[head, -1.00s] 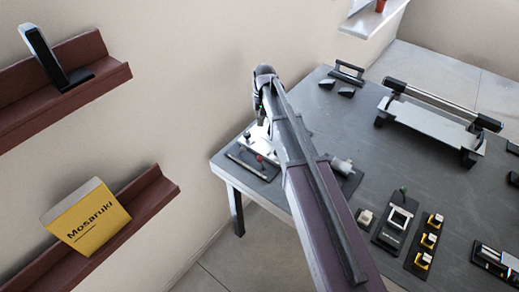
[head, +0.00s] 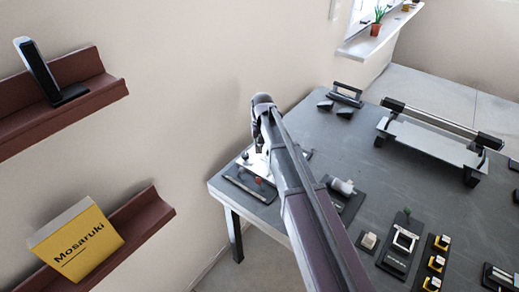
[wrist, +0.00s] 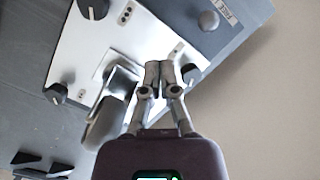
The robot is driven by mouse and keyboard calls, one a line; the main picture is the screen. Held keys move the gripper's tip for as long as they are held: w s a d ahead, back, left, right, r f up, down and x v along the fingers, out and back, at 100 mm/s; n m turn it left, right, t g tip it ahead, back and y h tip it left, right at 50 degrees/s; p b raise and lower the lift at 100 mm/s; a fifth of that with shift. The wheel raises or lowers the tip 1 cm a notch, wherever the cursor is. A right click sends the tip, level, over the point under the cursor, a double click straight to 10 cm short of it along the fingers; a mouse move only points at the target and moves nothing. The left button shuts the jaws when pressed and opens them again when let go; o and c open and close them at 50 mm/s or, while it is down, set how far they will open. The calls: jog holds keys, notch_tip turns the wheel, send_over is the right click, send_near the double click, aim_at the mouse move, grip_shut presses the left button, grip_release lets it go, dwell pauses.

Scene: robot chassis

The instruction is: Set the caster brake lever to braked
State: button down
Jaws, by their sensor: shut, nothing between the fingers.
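The caster unit shows in the wrist view: a grey wheel (wrist: 104,122) under a silver bracket (wrist: 122,78), beside a white plate (wrist: 95,42) with dark knobs. I cannot tell the brake lever apart from the bracket or its setting. My gripper (wrist: 166,68) is shut and empty, its fingertips over the plate just right of the bracket. I cannot tell if they touch anything.
The grey table (head: 350,140) holds a roller frame (head: 430,140) and several small switch panels. Wall shelves (head: 110,240) stand left. The table's middle is mostly clear.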

aim_at(259, 183)
jog(key=shift+s+a+f+b, duration=0.1)
jog(key=shift+s+f+b, duration=0.1)
jog(key=shift+f+b, duration=1)
jog(key=shift+s+a+f+b, duration=0.1)
jog(key=shift+s+f+b, duration=0.15)
jog(key=shift+f+b, duration=0.9)
jog(key=shift+s+a+f+b, duration=0.1)
jog(key=shift+s+f+b, duration=0.1)
jog(key=shift+f+b, duration=1)
jog(key=shift+s+d+p, duration=0.15)
jog(key=shift+s+p, duration=0.2)
jog(key=shift+s, duration=1.65)
